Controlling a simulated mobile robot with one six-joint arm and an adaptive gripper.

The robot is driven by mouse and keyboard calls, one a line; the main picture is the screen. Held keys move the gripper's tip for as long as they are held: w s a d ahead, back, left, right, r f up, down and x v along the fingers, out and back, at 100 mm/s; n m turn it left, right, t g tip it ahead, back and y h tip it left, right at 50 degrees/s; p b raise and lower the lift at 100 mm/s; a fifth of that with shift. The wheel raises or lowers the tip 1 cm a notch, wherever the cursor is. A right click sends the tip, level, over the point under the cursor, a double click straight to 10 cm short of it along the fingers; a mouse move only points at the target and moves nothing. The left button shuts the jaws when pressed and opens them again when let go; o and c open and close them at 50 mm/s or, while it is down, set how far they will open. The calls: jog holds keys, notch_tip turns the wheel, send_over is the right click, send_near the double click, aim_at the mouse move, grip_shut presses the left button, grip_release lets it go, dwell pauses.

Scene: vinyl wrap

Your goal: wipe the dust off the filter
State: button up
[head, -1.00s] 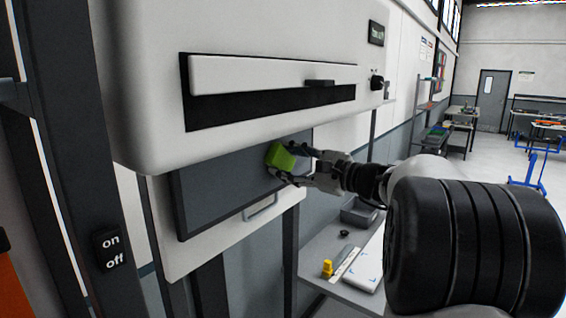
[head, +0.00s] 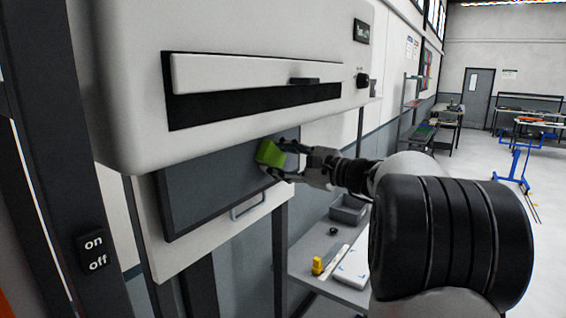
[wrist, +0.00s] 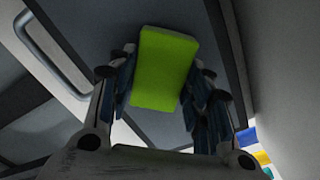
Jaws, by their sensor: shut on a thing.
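The filter (head: 208,187) is a dark grey flat panel in a dark frame, set below the white machine housing in the head view. My gripper (head: 281,160) is shut on a green block (head: 269,153), which looks like a sponge or pad, near the filter's right end. In the wrist view the bright green block (wrist: 165,68) sits between the two fingers, with the grey filter surface (wrist: 85,25) behind it. The block appears to be against or very close to the filter; contact cannot be told for sure. No dust is clearly visible on the filter.
The white machine housing (head: 130,110) overhangs the filter, with a slot and a knob (head: 363,80). A metal handle (head: 248,207) is below the filter. An on/off switch (head: 93,252) is on the left post. A bench below holds a grey bin (head: 349,209) and a yellow item (head: 317,265).

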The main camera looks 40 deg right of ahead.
aim_at(224, 174)
jog(key=shift+s+a+b, duration=0.8)
jog(key=shift+a+b, duration=0.45)
jog(key=shift+a, duration=1)
jog(key=shift+s+a+b, duration=0.85)
jog(key=shift+a+b, duration=0.4)
jog(key=shift+a, duration=1.05)
jog(key=shift+s+a+b, duration=0.8)
jog(key=shift+a+b, duration=0.45)
jog(key=shift+a, duration=1)
jog(key=shift+s+d, duration=0.1)
jog(key=shift+s+d, duration=0.15)
jog(key=shift+s, duration=0.1)
jog(key=shift+b+v, duration=0.35)
jog(key=shift+v, duration=2.25)
jog(key=v, duration=0.3)
